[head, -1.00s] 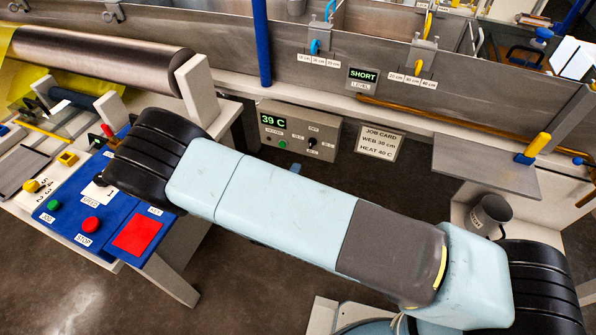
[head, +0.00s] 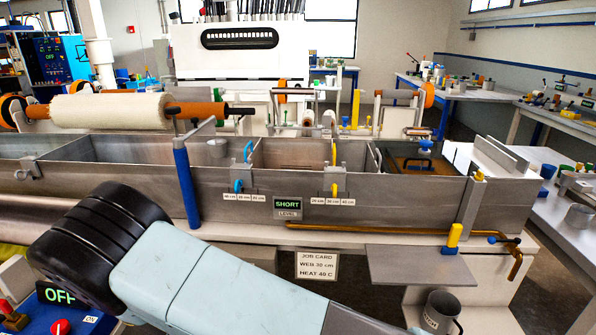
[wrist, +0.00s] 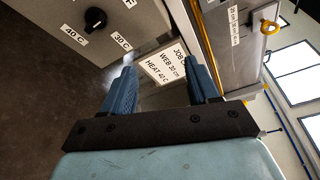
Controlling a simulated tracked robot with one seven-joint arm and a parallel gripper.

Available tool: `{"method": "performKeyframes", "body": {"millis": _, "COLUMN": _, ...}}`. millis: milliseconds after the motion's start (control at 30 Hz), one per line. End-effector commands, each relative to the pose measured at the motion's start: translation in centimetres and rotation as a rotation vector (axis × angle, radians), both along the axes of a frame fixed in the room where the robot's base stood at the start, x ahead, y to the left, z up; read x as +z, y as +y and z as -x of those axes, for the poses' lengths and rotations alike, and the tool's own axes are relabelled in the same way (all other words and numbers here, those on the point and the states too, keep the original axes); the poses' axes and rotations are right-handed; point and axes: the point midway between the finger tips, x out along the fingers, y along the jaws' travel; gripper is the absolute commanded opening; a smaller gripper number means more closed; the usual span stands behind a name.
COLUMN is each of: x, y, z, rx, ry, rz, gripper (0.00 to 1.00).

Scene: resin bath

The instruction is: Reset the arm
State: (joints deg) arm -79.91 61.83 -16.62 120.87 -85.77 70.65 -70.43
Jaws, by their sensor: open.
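My gripper (wrist: 160,92) shows in the wrist view with its two blue fingers apart and nothing between them. Past the fingertips is the job card (wrist: 165,65), which reads web 30 cm and heat 40 C. The heater dial (wrist: 95,18) with 30 C and 40 C marks is at the upper left of that view. In the head view my pale blue arm crosses the lower left, and my gripper is out of that picture. The job card (head: 317,265) hangs below the steel bath (head: 390,205).
The level display (head: 288,208) on the bath wall reads SHORT. A steel shelf (head: 420,267) sticks out at the right, with a grey mug (head: 441,312) below it. A blue panel (head: 70,312) showing OFF is at the lower left. A brass pipe (head: 380,230) runs along the bath.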

Motion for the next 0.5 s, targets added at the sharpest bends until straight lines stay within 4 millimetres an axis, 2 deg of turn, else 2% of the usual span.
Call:
{"method": "performKeyframes", "body": {"millis": 33, "x": 1.4, "y": -1.0, "z": -0.7, "rx": -0.057, "ry": -0.006, "rz": -0.061, "gripper": 0.6}}
{"method": "performKeyframes", "body": {"millis": 200, "x": 5.3, "y": -4.5, "z": -2.2, "rx": -0.246, "ry": -0.036, "rz": -0.258, "gripper": 0.6}}
{"method": "performKeyframes", "body": {"millis": 500, "x": 11.7, "y": -11.0, "z": -3.6, "rx": -0.577, "ry": -0.128, "rz": -0.598, "gripper": 0.6}}
